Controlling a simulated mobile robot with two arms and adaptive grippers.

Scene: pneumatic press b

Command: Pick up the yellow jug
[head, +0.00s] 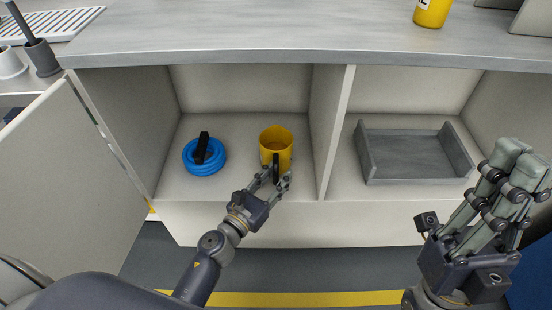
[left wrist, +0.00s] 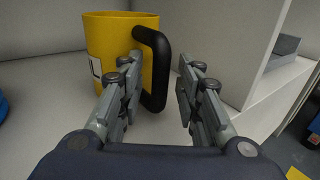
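The yellow jug (head: 277,147) stands upright in the left compartment of the open cabinet, beside its middle divider. Its black handle (head: 276,168) faces the front. My left gripper (head: 274,181) is at the handle, its fingers apart. In the left wrist view the jug (left wrist: 107,40) is at upper left and the handle (left wrist: 161,65) shows between the open fingers (left wrist: 157,85), nearer the left finger and partly hidden by it. Whether a finger touches the handle is unclear. My right gripper (head: 517,165) is raised at the right, empty; its finger gap is hard to judge.
A blue coiled hose (head: 204,165) with a black part lies left of the jug. The divider (head: 336,130) is close on the jug's right. A grey tray (head: 415,182) lies in the right compartment. The countertop (head: 300,35) overhangs above, and an open door (head: 65,190) stands left.

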